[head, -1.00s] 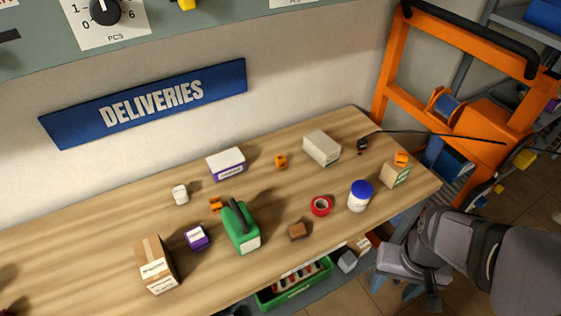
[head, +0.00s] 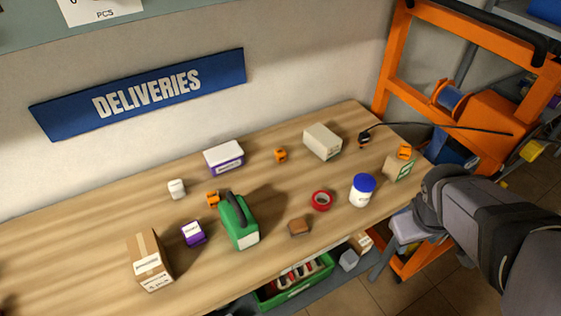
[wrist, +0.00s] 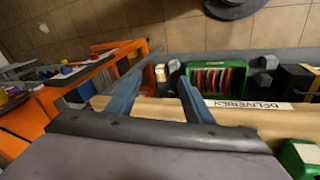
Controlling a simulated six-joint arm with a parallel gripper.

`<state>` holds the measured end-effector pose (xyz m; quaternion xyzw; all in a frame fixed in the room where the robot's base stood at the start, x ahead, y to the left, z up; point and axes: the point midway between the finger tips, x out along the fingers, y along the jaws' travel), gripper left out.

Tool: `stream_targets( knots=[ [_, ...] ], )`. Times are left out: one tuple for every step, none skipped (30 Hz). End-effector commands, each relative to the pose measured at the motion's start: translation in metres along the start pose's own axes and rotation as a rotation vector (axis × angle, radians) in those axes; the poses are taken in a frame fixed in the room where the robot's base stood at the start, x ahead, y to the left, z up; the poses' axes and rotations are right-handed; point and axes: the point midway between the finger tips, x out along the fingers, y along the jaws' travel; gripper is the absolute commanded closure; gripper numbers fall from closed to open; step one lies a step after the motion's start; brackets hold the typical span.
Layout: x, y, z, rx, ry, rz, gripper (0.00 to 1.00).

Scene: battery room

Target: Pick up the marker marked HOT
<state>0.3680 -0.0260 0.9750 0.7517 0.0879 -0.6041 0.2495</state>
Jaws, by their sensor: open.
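No label reading HOT can be read in either view, so I cannot tell which thing is the marker. Small orange pieces are on the wooden bench: one near the back (head: 281,155), one beside the green canister (head: 213,199), and one on a small box (head: 404,152) at the right end. My gripper (wrist: 161,78) shows in the wrist view as two blue-grey fingers spread apart, with nothing seen held between them. In the head view my arm is at the right, beyond the bench's right end, and the fingertips are not clear.
The bench (head: 80,240) also holds a green canister (head: 239,222), a white jar with blue lid (head: 362,191), red tape (head: 321,201) and several boxes. A green crate (head: 268,300) sits below the front edge. An orange frame (head: 392,60) stands at the right.

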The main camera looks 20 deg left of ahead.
Motion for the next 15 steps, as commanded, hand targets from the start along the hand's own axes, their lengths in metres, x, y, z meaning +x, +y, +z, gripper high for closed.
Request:
stream_targets(
  knots=[
    [0.015,0.007,-0.018,-0.118,0.048,0.055,0.53],
    [0.018,0.012,-0.03,-0.194,0.075,0.091,0.53],
    [0.022,0.019,-0.049,-0.308,0.117,0.145,0.53],
    [0.025,0.023,-0.065,-0.401,0.15,0.191,0.53],
    [0.027,0.027,-0.081,-0.5,0.182,0.238,0.53],
    [0.028,0.029,-0.106,-0.641,0.227,0.307,0.53],
    [0.027,0.029,-0.124,-0.75,0.26,0.361,0.53],
    [0.026,0.028,-0.143,-0.861,0.291,0.417,0.53],
    [0.024,0.023,-0.168,-1.012,0.331,0.495,0.53],
    [0.021,0.018,-0.186,-1.123,0.358,0.553,0.53],
    [0.018,0.01,-0.204,-1.234,0.386,0.614,0.53],
    [0.014,-0.001,-0.225,-1.381,0.418,0.694,0.53],
    [0.01,-0.012,-0.24,-1.489,0.44,0.755,0.53],
    [0.007,-0.022,-0.254,-1.588,0.459,0.813,0.53],
    [0.002,-0.036,-0.268,-1.707,0.479,0.884,0.53]
  ],
)
